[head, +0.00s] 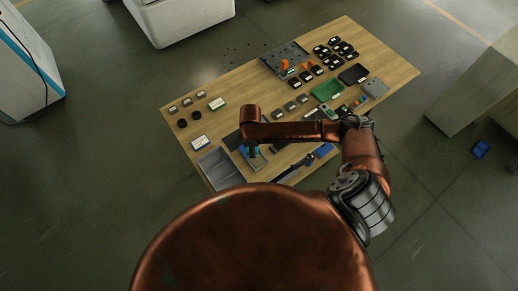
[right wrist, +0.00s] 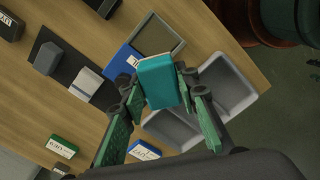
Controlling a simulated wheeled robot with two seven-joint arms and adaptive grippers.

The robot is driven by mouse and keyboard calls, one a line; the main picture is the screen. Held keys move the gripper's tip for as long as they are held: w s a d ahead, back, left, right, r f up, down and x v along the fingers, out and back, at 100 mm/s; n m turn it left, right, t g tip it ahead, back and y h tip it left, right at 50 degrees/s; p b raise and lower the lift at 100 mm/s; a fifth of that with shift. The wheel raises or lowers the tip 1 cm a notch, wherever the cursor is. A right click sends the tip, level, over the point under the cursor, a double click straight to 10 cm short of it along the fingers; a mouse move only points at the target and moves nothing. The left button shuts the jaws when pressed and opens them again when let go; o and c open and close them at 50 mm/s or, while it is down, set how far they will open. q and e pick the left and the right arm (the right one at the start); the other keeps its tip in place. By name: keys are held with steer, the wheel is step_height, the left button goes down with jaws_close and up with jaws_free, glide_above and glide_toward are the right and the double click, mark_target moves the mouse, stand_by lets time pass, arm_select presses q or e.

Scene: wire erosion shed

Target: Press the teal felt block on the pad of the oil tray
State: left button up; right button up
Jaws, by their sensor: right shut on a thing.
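My right gripper (right wrist: 157,100) is shut on a teal felt block (right wrist: 160,82), which sits between its green-padded fingers. In the head view the right gripper (head: 251,150) points down over the near part of the table, partly hidden by my arm. A small grey-rimmed tray with a dull olive pad (right wrist: 160,40), which looks like the oil tray, lies just beyond the block in the right wrist view. The block appears above the table and in front of the tray's near edge; I cannot tell whether they touch. My left gripper is not in view.
A grey two-compartment bin (head: 221,171) stands beside the tray. Dark mat and blocks (right wrist: 48,58) are close by.

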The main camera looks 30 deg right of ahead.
mark_target(259, 162)
steer(key=f+n, duration=0.1)
steer(key=s+d+f+n+p, duration=0.1)
steer(key=d+f+n, duration=0.1)
steer(key=shift+s+d+f+n+p, duration=0.1)
steer(key=shift+s+f+n+p, duration=0.2)
steer(key=shift+p, duration=0.05)
step_height(259, 162, down, 5)
steer(key=b, duration=0.5)
steer(key=shift+f+b, duration=0.2)
steer(key=shift+b, duration=0.2)
steer(key=shift+f, duration=0.35)
stand_by(0.5)
steer(key=shift+s+f+p, duration=0.1)
steer(key=shift+p, duration=0.25)
stand_by(1.8)
step_height(259, 162, up, 7)
steer(key=p, duration=0.8)
stand_by(0.6)
